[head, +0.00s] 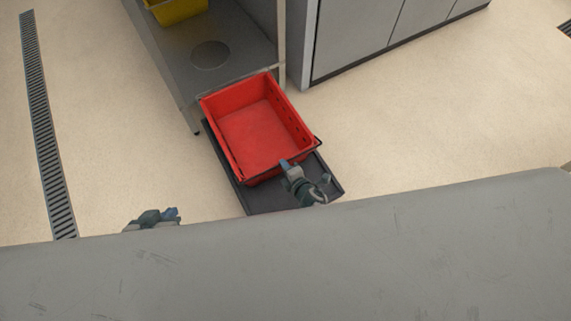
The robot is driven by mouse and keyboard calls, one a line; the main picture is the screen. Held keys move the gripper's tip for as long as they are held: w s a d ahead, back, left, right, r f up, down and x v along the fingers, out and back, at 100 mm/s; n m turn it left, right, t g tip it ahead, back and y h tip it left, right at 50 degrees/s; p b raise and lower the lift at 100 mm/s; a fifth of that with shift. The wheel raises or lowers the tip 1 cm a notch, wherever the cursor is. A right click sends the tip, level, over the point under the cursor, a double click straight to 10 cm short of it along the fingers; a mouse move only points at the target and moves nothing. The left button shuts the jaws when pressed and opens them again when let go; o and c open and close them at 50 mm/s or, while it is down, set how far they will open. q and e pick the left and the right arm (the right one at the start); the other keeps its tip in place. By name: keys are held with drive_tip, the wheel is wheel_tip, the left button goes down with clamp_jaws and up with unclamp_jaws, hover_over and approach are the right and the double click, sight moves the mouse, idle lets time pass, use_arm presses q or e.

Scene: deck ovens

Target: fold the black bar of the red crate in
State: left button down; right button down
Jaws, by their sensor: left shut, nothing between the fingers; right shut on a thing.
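The red crate (262,136) is empty and open at the top, in the middle of the head view. Its black bar (314,147) runs along the near rim and shows best at the right corner. My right gripper (285,164) is at the near rim, shut on the black bar, and hides part of it. My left gripper (176,214) is shut and empty, left of the crate and apart from it, partly hidden by the grey surface in front.
A dark flat base (328,183) lies under the crate. A metal shelf (235,65) with a yellow crate (178,11) stands behind. A grey cabinet (350,40) is at the back right. A wide grey surface (300,265) fills the front.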

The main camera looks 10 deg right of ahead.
use_arm(q)
drive_tip(key=s+a+r+g+y+p, duration=0.2)
drive_tip(key=s+a+r+g+p, duration=0.1)
drive_tip(key=a+r+g+p, duration=0.15)
use_arm(e)
drive_tip(key=r+g+p, duration=0.1)
drive_tip(key=p, duration=0.1)
drive_tip(key=w+g+h+p, duration=0.1)
drive_tip(key=p, duration=0.2)
drive_tip(key=w+r+g+p, duration=0.1)
drive_tip(key=g+p, duration=0.1)
drive_tip(key=p, duration=0.1)
drive_tip(key=shift+a+r+h, duration=0.3)
use_arm(q)
drive_tip(key=s+a+f+g, duration=0.1)
drive_tip(key=s+f, duration=0.1)
drive_tip(key=f, duration=1.1)
drive_tip(key=s+a+f+g, duration=0.1)
drive_tip(key=s+f, duration=0.2)
drive_tip(key=f, duration=1.1)
drive_tip(key=shift+p, duration=0.4)
